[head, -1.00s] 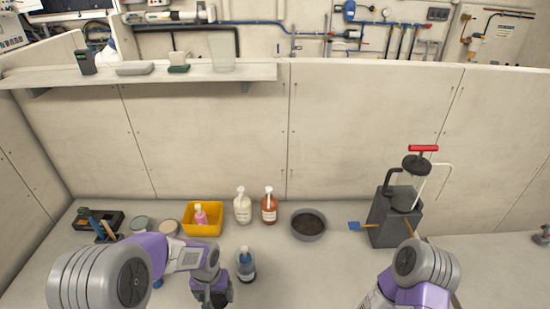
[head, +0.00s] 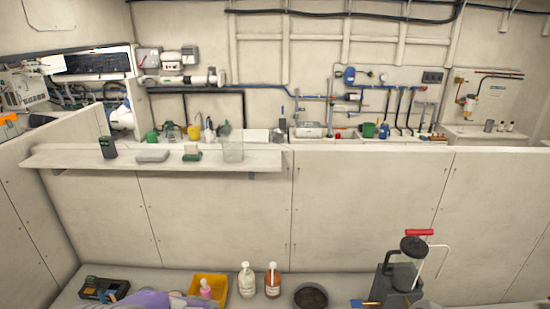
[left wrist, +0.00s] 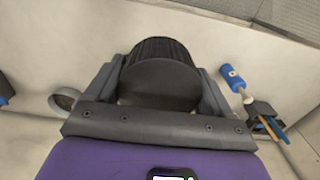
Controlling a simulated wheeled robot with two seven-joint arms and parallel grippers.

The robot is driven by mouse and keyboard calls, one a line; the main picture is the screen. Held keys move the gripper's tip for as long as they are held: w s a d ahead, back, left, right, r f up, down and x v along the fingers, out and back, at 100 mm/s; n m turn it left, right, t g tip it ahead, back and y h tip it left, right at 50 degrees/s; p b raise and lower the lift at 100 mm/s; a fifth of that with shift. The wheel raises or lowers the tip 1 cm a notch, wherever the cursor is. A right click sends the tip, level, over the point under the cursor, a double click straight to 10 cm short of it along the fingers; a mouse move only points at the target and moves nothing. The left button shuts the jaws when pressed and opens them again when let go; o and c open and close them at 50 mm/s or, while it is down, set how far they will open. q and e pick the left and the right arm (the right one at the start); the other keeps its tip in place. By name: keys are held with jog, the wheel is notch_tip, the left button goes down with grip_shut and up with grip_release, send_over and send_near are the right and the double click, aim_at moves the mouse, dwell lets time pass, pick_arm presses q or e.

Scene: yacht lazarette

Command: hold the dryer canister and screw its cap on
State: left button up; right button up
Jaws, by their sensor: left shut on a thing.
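In the left wrist view my left gripper (left wrist: 158,95) is shut on a dark, round thing with a ribbed rim (left wrist: 160,52). It looks like the black cap, but its far side is hidden and I cannot tell whether the canister is with it. The two fingers sit on either side of it. In the head view only a purple part of my left arm shows at the bottom edge; the gripper itself is out of that view. My right gripper is in neither current view. I cannot make out the dryer canister for certain.
A yellow bin (head: 208,286) holds a pink bottle. Beside it stand a cream bottle (head: 246,281), a brown bottle (head: 272,281) and a dark bowl (head: 311,296). A grey box with a red-handled pump (head: 400,275) stands right. A shelf (head: 70,158) runs along the wall.

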pick_arm(q)
jog(key=w+d+f+n, duration=0.1)
jog(key=w+d+n, duration=0.1)
jog(key=w, duration=0.2)
jog(key=w+d+f+n+b, duration=0.1)
jog(key=w+d+n, duration=0.1)
jog(key=w, duration=0.3)
jog(key=w+d+f+n, duration=0.2)
jog(key=w+d, duration=0.1)
jog(key=w, duration=0.2)
jog(key=shift+d+f+b, duration=0.1)
jog(key=shift+d+b, duration=0.05)
jog(key=shift+b, duration=0.25)
notch_tip(320, 180, down, 6)
jog(key=b, duration=0.3)
jog(key=shift+r, duration=0.2)
pick_arm(e)
notch_tip(320, 180, down, 5)
jog(key=shift+f, duration=0.1)
pick_arm(q)
jog(key=shift+r, duration=0.1)
pick_arm(e)
jog(key=shift+c, duration=0.3)
